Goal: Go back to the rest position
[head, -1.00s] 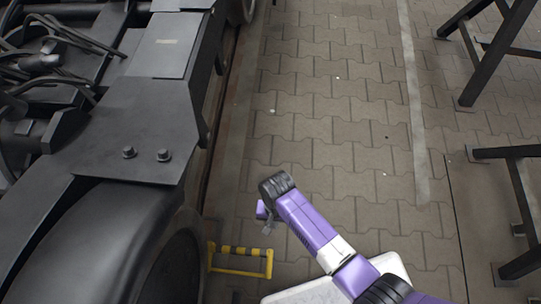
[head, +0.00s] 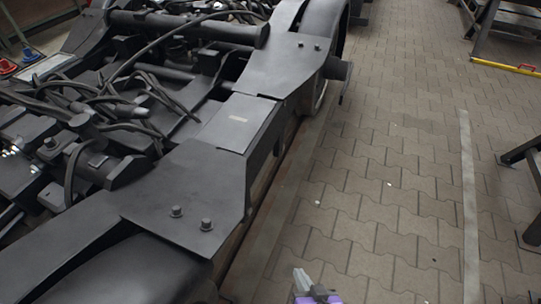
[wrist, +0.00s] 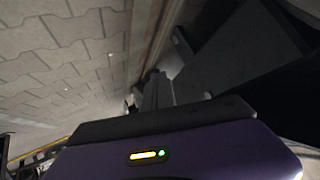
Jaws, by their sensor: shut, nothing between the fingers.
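The purple housing with a lit yellow and green indicator fills the bottom of that view. Most of my arm is below the head view's edge. The black tram bogie (head: 195,185) stands to the left of my gripper, apart from it.
The bogie has cables, flat plates and bolts on top. Black metal stands (head: 528,165) are at the right. A yellow bar (head: 505,67) lies at the upper right. Red and blue objects (head: 30,58) show at the far left. The paved floor (head: 395,190) between is clear.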

